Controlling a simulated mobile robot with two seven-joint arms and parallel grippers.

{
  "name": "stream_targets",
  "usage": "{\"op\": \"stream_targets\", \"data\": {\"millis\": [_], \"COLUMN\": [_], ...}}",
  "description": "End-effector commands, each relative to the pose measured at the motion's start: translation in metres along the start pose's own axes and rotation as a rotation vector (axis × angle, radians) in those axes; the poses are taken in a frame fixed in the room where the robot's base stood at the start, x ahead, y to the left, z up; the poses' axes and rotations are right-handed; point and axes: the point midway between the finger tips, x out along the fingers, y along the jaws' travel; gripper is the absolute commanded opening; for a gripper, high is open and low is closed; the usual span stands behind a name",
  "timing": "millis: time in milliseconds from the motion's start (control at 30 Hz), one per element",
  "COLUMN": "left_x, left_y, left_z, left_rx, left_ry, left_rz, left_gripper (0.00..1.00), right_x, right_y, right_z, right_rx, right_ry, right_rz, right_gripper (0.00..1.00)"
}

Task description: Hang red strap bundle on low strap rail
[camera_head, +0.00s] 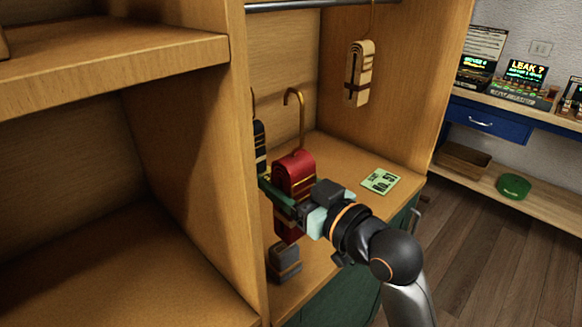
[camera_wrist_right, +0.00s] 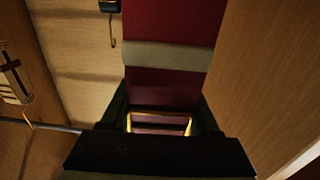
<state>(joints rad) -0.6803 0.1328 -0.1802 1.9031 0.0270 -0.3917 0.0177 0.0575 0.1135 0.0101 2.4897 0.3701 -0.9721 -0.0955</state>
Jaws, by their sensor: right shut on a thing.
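The red strap bundle (camera_head: 292,172) has gold bands and a brass hook (camera_head: 299,100) standing up from its top. My right gripper (camera_head: 282,198) is shut on the bundle, which is roughly upright inside the cabinet bay. In the right wrist view the red bundle (camera_wrist_right: 168,85) fills the space between the fingers. A grey metal rail (camera_head: 310,4) crosses the top of the bay, well above the hook and apart from it. It also shows in the right wrist view (camera_wrist_right: 45,124). My left gripper is out of view.
A cream strap bundle (camera_head: 360,75) hangs at the right of the bay. A black bundle (camera_head: 259,145) is partly hidden by the left partition (camera_head: 215,150). A grey block (camera_head: 285,262) and a green card (camera_head: 381,181) lie on the bay floor. The rail's middle stretch looks free.

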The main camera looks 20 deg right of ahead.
Motion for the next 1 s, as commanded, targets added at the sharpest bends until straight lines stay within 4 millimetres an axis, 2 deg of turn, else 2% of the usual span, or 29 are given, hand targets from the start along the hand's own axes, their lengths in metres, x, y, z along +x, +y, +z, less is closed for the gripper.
{"op": "stream_targets", "data": {"millis": [33,233,567,667,767,1000], "left_x": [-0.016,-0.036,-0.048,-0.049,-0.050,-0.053], "left_y": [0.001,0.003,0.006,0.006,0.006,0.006], "left_z": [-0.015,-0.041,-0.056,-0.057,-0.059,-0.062], "left_rx": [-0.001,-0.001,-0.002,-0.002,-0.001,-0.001], "left_ry": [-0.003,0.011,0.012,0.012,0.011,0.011], "left_rz": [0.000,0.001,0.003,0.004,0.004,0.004], "left_gripper": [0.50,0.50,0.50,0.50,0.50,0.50], "right_x": [-0.006,-0.011,-0.016,-0.011,-0.003,0.004], "right_y": [-0.008,-0.018,-0.022,-0.010,0.010,0.061], "right_z": [-0.015,-0.017,-0.020,-0.028,-0.044,-0.101], "right_rx": [0.005,0.001,-0.003,-0.010,-0.013,-0.008], "right_ry": [-0.006,-0.007,-0.003,-0.005,-0.010,-0.009], "right_rz": [-0.001,0.000,-0.001,-0.008,-0.017,-0.034], "right_gripper": [0.00,0.00,0.00,0.00,0.00,0.00]}}
